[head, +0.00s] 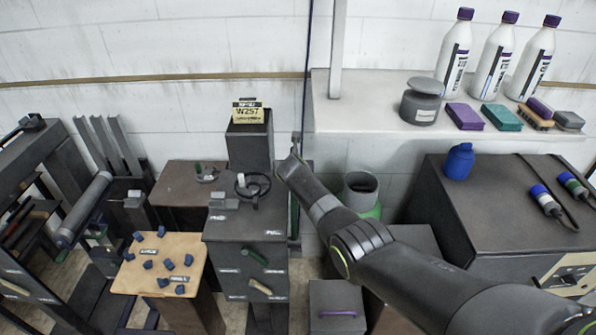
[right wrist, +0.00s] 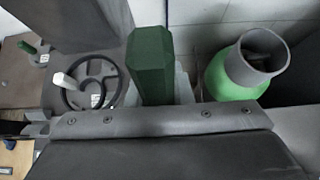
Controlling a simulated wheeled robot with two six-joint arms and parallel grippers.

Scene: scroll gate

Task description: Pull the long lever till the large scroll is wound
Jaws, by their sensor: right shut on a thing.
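A green, faceted lever handle (right wrist: 151,65) stands up just beyond my right gripper's body in the right wrist view. My right gripper (head: 295,158) reaches in from the right to beside the tall dark cabinet (head: 236,222). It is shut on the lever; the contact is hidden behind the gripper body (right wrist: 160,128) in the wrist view. In the head view my arm hides most of the lever. A long grey roller (head: 84,210) lies tilted in the dark frame at the left; I cannot tell whether it is the large scroll. My left gripper is out of view.
A black handwheel (head: 253,186) sits on the cabinet top, near a post with a yellow W257 sign (head: 248,112). A green-bodied container (right wrist: 235,75) stands close right of the lever. A wooden board (head: 160,262) holds several blue pieces. Bottles (head: 494,60) stand on the shelf.

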